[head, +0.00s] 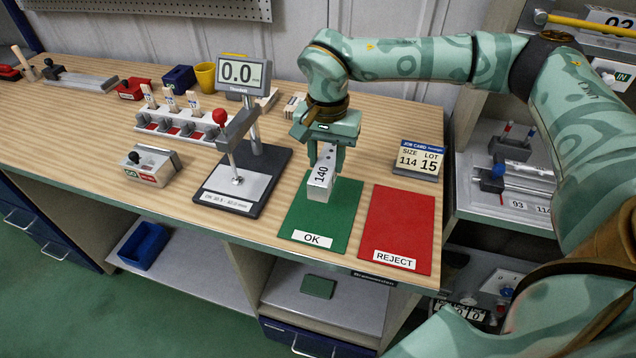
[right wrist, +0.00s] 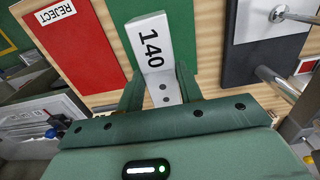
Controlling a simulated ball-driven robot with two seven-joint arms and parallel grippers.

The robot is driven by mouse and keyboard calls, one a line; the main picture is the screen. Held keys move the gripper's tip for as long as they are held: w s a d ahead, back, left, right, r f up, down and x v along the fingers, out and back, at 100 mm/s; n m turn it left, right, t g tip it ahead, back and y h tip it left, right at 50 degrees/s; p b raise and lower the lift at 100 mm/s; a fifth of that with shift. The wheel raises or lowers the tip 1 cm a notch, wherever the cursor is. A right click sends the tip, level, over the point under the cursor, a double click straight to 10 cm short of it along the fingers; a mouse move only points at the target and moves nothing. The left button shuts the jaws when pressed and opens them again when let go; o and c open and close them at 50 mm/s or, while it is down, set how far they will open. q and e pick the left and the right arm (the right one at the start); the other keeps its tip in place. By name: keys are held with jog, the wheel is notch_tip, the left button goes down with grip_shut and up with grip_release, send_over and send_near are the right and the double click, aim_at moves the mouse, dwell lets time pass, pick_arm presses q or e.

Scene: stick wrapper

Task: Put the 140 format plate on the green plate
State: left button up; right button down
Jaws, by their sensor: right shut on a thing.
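The 140 format plate is a pale grey block (head: 321,178) with "140" on its face. My right gripper (head: 324,158) is shut on it, pointing down over the green plate. The green plate (head: 340,218) lies flat on the bench and carries an "OK" label at its front. I cannot tell whether the block touches the green plate or is held just above it. In the right wrist view the block (right wrist: 152,48) sits between the fingers (right wrist: 160,88), with the green plate (right wrist: 122,12) behind it. My left gripper is not in view.
A red REJECT plate (head: 400,225) lies right of the green plate. A gauge stand with a "0.0" display (head: 243,72) and dark base (head: 272,165) stands left. The bench front edge is close.

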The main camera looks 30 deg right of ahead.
aim_at(327, 163)
notch_tip(327, 163, down, 3)
jog(key=shift+s+r, duration=0.1)
jog(key=shift+s, duration=0.05)
jog(key=shift+f+b, duration=0.3)
jog(key=shift+f, duration=0.1)
notch_tip(327, 163, down, 3)
jog(key=shift+f+b, duration=0.2)
jog(key=shift+b, duration=0.3)
jog(key=shift+r, duration=0.1)
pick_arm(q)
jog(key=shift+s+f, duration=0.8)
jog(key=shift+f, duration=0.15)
pick_arm(e)
jog(key=c, duration=1)
grip_release()
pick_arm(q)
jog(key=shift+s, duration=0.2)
pick_arm(e)
jog(key=shift+o, duration=0.4)
